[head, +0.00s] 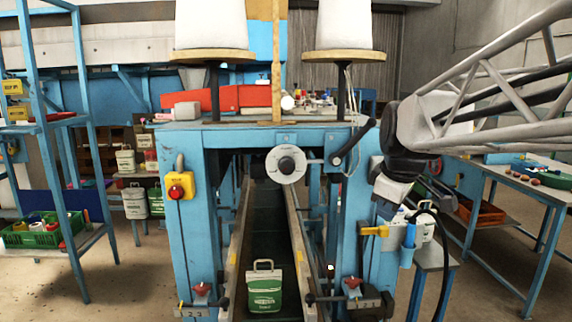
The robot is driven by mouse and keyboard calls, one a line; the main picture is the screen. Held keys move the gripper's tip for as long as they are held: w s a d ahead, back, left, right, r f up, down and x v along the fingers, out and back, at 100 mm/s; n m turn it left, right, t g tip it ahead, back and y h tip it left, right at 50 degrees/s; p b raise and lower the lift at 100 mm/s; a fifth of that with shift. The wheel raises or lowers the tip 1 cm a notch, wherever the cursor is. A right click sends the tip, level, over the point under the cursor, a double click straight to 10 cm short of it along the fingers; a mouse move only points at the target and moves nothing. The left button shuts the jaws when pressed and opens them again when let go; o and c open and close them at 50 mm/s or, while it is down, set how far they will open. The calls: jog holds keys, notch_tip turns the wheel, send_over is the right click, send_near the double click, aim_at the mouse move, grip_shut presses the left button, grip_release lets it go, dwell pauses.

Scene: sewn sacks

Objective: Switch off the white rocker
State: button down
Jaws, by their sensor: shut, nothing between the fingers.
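I cannot make out a white rocker for certain; it may be too small or hidden behind my arm. My gripper (387,207) hangs at the end of my arm, in front of the right post (347,235) of the blue machine. Its fingers are small and partly lost against the dark and blue parts behind. It looks shut and empty. I cannot tell whether it touches the post. A yellow switch box (179,186) with a red button is on the left post. A round white dial (285,164) with a dark hub is at the machine's centre.
A black lever (354,141) sticks out near my gripper. A yellow fitting (375,231) and a blue holder (408,246) are just below it. Red knobs (201,289) (353,282) are low on both posts. A green and white sack (264,287) stands in the central channel.

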jog(key=w+d+r+n, duration=0.4)
jog(key=w+d, duration=0.1)
jog(key=w, duration=0.3)
jog(key=w+d+r+n+t, duration=0.1)
jog(key=w+d+r+n, duration=0.3)
jog(key=w, duration=0.5)
jog(key=shift+w+d+r+n, duration=0.3)
jog(key=shift+d+r, duration=0.25)
jog(key=shift+d, duration=0.2)
jog(key=shift+f, duration=0.15)
jog(key=w+f, duration=0.8)
jog(key=shift+f, duration=0.15)
jog(key=shift+w, duration=0.35)
jog(key=shift+r, duration=0.25)
